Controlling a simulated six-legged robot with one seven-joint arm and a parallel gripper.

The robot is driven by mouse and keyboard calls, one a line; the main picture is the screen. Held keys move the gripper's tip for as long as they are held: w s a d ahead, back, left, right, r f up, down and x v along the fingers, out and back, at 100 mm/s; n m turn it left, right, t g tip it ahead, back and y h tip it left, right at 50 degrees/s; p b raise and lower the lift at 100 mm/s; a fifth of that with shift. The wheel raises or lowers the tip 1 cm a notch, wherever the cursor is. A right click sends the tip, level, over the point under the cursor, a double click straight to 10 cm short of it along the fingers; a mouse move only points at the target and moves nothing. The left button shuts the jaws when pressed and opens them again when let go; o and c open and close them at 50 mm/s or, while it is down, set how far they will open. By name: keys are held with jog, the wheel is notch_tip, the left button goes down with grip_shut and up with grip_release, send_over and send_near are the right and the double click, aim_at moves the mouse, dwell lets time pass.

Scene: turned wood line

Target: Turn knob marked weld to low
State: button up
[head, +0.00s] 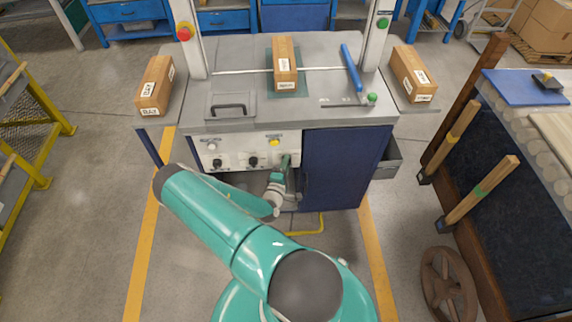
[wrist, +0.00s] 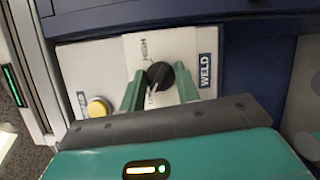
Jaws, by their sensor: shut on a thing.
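The black knob (wrist: 160,76) sits on a pale panel in the wrist view, beside a blue label (wrist: 207,70) reading WELD. HIGH is printed at its upper left and LOW at its lower left. A light mark on the knob points toward its lower left, near LOW; its exact setting is hard to read. My gripper (wrist: 159,84) is shut on the knob, with one green finger on each side. In the head view my gripper (head: 283,168) is at the right end of the machine's control panel (head: 233,152) and hides the knob.
Two other black knobs (head: 252,161) (head: 217,163) sit to the left on the panel. A yellow button (wrist: 97,107) is beside my fingers in the wrist view. A dark blue cabinet door (head: 345,168) is right of the panel. Cartons (head: 284,52) lie on the machine top.

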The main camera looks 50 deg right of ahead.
jog(key=shift+n, duration=0.3)
jog(key=o, duration=1)
jog(key=v, duration=1.3)
jog(key=shift+s+a, duration=0.2)
jog(key=shift+a, duration=0.15)
